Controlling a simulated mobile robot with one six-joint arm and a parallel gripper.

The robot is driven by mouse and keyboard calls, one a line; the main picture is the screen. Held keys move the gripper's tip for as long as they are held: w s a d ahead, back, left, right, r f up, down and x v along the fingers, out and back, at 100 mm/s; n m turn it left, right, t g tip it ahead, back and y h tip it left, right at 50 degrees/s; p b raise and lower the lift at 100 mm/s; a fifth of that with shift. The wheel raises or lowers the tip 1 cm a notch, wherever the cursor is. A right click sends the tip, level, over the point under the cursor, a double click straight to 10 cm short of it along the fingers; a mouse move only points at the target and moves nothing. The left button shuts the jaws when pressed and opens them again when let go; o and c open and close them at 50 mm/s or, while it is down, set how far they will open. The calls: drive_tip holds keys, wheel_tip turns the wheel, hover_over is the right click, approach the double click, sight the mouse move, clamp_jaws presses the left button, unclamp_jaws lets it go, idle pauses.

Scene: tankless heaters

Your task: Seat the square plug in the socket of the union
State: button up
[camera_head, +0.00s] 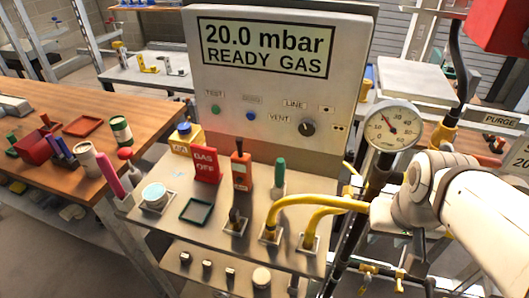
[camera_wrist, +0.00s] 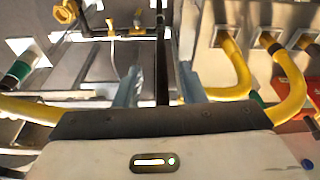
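In the wrist view my gripper (camera_wrist: 160,78) has its two pale fingers well apart, with open gaps inside them. A dark upright bar (camera_wrist: 162,50) shows between the fingers; its depth relative to them is unclear, and I see no finger touching it. In the head view my white arm comes in from the right and the gripper itself is hidden. Brass-yellow fittings on thin pipework (camera_wrist: 66,12) show at the upper left of the wrist view. Similar yellow fittings (camera_head: 367,271) are low in the head view. I cannot make out the square plug or the union's socket for certain.
A gauge (camera_head: 390,127) on a dark pipe stands close to my arm. Yellow hoses (camera_head: 318,202) loop from the grey test console (camera_head: 165,219), also at right in the wrist view (camera_wrist: 236,62). A wooden bench (camera_head: 65,165) with tools stands left.

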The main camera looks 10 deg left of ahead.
drive_tip(key=shift+o, duration=0.2)
drive_tip(key=shift+s, duration=0.1)
drive_tip(key=shift+o, duration=0.8)
drive_tip(key=shift+a, duration=0.15)
drive_tip(key=g+p, duration=0.1)
drive_tip(key=p, duration=0.5)
hover_over(233, 211)
drive_tip(key=shift+m, duration=0.4)
wheel_tip(233, 211, down, 5)
drive_tip(key=shift+s+a+r, duration=0.1)
drive_tip(key=shift+a, duration=0.05)
drive_tip(key=shift+s+a+f, duration=0.1)
drive_tip(key=shift+a+f, duration=0.05)
drive_tip(key=shift+f, duration=0.25)
drive_tip(key=f, duration=0.2)
drive_tip(key=f+p, duration=0.1)
drive_tip(key=f, duration=0.4)
drive_tip(key=shift+w+d+f+p, duration=0.1)
drive_tip(key=shift+w+d+p, duration=0.15)
drive_tip(key=shift+d+p, duration=0.1)
